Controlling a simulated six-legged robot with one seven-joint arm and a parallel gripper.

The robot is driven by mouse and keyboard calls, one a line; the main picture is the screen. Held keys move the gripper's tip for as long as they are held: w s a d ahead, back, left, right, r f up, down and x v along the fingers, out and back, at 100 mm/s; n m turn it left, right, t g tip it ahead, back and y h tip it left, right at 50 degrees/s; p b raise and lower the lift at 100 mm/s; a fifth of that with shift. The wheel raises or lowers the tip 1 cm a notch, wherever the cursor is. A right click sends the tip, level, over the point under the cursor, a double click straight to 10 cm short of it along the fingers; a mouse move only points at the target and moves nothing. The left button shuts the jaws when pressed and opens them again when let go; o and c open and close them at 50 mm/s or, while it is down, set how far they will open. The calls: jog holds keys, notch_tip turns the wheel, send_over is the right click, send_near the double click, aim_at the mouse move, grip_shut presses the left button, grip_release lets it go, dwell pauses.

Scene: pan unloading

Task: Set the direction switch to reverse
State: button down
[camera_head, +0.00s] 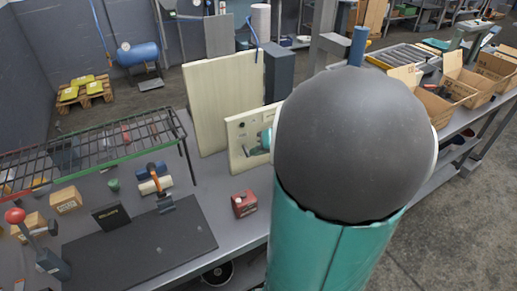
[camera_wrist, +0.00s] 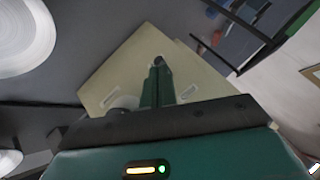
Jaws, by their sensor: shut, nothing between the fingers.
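A cream control panel (camera_head: 238,134) stands upright on the bench, left of my arm in the head view. It fills the middle of the wrist view (camera_wrist: 122,72) at a tilt, with pale slotted plates on it. My gripper (camera_wrist: 158,66) is shut and empty, its green fingers pointing at the panel. A small dark round part shows at the fingertips, but I cannot tell whether it is the direction switch or whether they touch. In the head view, only a small teal part of my gripper shows beside the panel; my arm hides the rest. The switch's setting cannot be read.
A taller cream board (camera_head: 222,95) and a dark box (camera_head: 278,73) stand behind the panel. A small red box (camera_head: 244,203) sits in front of it. A wire rack (camera_head: 90,150), a black mat (camera_head: 140,245) and a red-knobbed lever (camera_head: 15,216) are at left. Open cartons (camera_head: 440,100) stand at right.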

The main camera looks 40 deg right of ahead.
jog(key=shift+r, duration=0.8)
